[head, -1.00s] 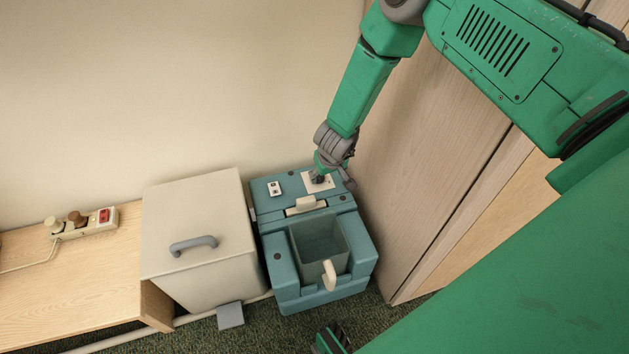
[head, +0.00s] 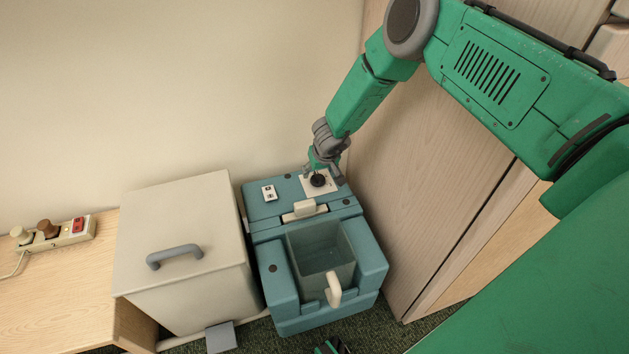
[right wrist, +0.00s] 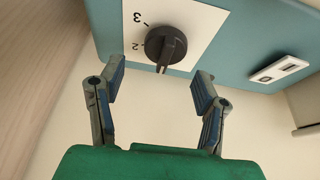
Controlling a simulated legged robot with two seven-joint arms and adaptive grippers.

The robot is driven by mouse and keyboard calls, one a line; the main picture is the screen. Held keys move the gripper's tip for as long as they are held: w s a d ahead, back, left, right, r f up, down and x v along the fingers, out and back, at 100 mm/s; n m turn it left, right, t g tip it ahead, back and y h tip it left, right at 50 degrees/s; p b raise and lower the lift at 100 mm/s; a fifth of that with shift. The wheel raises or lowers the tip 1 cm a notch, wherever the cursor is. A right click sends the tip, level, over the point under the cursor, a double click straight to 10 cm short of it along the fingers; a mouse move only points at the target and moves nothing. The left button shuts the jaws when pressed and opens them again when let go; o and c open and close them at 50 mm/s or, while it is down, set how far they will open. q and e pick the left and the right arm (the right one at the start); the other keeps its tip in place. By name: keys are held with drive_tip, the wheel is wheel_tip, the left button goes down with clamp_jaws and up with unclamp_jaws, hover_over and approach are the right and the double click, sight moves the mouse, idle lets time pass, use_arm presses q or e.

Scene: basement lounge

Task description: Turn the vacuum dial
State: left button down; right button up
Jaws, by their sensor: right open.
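The dial is a black round knob with a raised grip bar, on a white plate on top of the teal vacuum machine (head: 262,228). In the head view the dial (head: 318,180) shows just below my right gripper (head: 322,176). In the right wrist view the dial (right wrist: 167,45) lies ahead of my open right gripper (right wrist: 157,72), between and slightly beyond its two spread fingers. The fingers appear clear of the knob. Its grip bar extends toward the gripper; the marks 2 and 3 show on the plate to its left.
A clear bin with a cream handle (head: 334,290) sits in the machine's front. A cream lidded box (head: 200,215) stands close on the left. A wooden panel (head: 430,170) rises close on the right, and the wall is behind. A switch plate (head: 269,193) is left of the dial.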

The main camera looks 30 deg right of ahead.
sight(317, 173)
drive_tip(key=shift+b+x, duration=0.65)
drive_tip(key=shift+x, duration=0.55)
drive_tip(key=shift+w+a+f, duration=0.1)
drive_tip(key=shift+f, duration=0.1)
drive_tip(key=shift+a+b, duration=0.15)
drive_tip(key=shift+b, duration=0.15)
drive_tip(key=shift+c, duration=1.2)
drive_tip(key=shift+f, duration=0.1)
drive_tip(key=c, duration=0.9)
